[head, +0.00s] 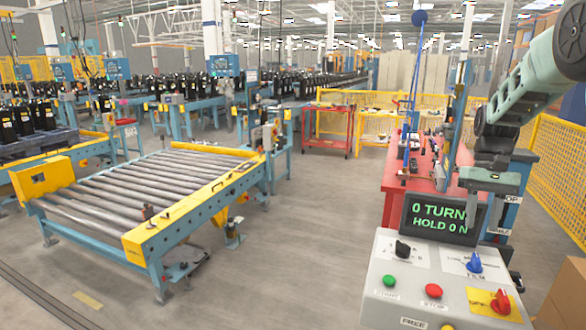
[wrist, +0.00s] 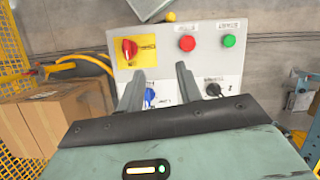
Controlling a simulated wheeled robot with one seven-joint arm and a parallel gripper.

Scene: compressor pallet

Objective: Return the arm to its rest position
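My arm comes in from the upper right of the head view, with my gripper (head: 487,205) pointing down above the back of a control panel (head: 395,262). In the wrist view, the two fingers of my gripper (wrist: 158,74) stand apart with nothing between them. The panel lies beyond the fingertips. It carries a black knob (head: 402,248), a blue knob (head: 474,262), a red knob (head: 500,302) on a yellow plate, a green button (head: 389,281) and a red button (head: 433,291). A display (head: 440,218) behind the panel reads "0 TURN" and "HOLD 0 N".
A roller conveyor (head: 150,190) stands at the left. A red workbench (head: 400,170) stands behind the display, and a yellow mesh fence (head: 560,165) runs along the right. Cardboard boxes (wrist: 60,115) sit beside the panel. Floor between conveyor and bench is clear.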

